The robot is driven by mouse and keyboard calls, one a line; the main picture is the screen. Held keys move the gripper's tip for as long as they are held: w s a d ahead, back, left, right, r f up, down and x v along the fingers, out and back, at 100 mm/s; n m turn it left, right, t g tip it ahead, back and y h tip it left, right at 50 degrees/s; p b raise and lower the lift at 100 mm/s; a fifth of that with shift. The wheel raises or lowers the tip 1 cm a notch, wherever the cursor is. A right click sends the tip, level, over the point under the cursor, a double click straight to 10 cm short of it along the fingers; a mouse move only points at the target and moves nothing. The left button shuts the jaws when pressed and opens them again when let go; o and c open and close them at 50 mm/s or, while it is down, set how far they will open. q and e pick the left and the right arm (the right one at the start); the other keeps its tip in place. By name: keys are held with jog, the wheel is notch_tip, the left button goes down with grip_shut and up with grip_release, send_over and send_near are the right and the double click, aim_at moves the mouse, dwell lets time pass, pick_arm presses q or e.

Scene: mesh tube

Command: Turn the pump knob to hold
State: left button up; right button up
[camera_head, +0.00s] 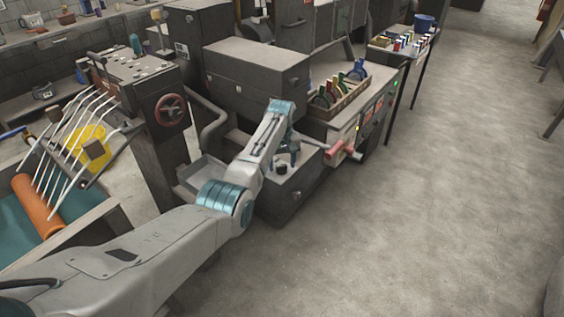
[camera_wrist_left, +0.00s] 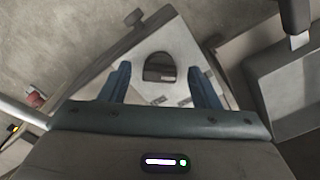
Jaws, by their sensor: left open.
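The black pump knob (camera_wrist_left: 160,67) shows in the left wrist view, on the pale top plate of a dark machine housing (camera_head: 290,200). The knob (camera_head: 281,169) is small in the head view. My left gripper (camera_wrist_left: 160,78) is open, with its two blue fingers apart and pointing down toward the plate. The knob lies between and just beyond the fingertips in the left wrist view, and nothing is held. I cannot tell how far above the plate the fingertips are. Any setting marks around the knob are too small to read. My right gripper is not in view.
Red handles (camera_head: 345,151) stick out to the right of the housing. A large dark box (camera_head: 257,72) stands behind my left arm. A red handwheel (camera_head: 171,110) is on the machine at left. The concrete floor (camera_head: 440,200) at right is clear.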

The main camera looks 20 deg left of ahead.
pick_arm(q)
jog(key=shift+f, duration=0.25)
jog(key=c, duration=1)
jog(key=shift+m, duration=0.3)
jog(key=m+p, duration=0.2)
jog(key=shift+r+m, duration=0.2)
jog(key=shift+m, duration=0.1)
jog(key=m+p, duration=0.1)
jog(key=m, duration=0.2)
jog(key=shift+a, duration=0.1)
jog(key=shift+f+m+p, duration=0.1)
jog(key=shift+m+p, duration=0.45)
jog(key=shift+m, duration=1.05)
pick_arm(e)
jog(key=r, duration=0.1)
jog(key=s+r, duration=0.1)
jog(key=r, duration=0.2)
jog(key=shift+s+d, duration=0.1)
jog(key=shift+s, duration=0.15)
pick_arm(q)
jog(key=shift+m, duration=0.3)
